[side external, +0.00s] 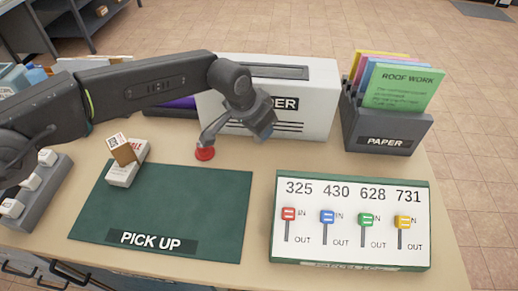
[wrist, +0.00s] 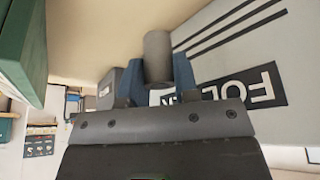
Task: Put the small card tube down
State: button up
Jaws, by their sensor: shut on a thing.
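My gripper (wrist: 160,78) is shut on the small card tube (wrist: 158,52), a plain grey-brown cylinder held between the blue fingers in the wrist view. One end of the tube sticks out past the fingertips. In the side view my gripper (side external: 262,128) hangs in front of the white box marked with black lettering (side external: 318,108), behind the green pick-up mat (side external: 180,205). The tube is hard to make out there. How far it is above the table cannot be told.
A grey paper holder (side external: 385,130) with coloured sheets stands right. A panel with several sliders (side external: 350,255) is at front right. Most of the mat is clear.

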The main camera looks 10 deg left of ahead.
aim_at(255, 139)
jog(key=shift+f, duration=3.35)
jog(key=shift+f, duration=0.15)
jog(key=o, duration=0.9)
jog(key=shift+a+r, duration=0.1)
jog(key=shift+r, duration=0.45)
jog(key=v, duration=1.1)
jog(key=shift+r, duration=0.1)
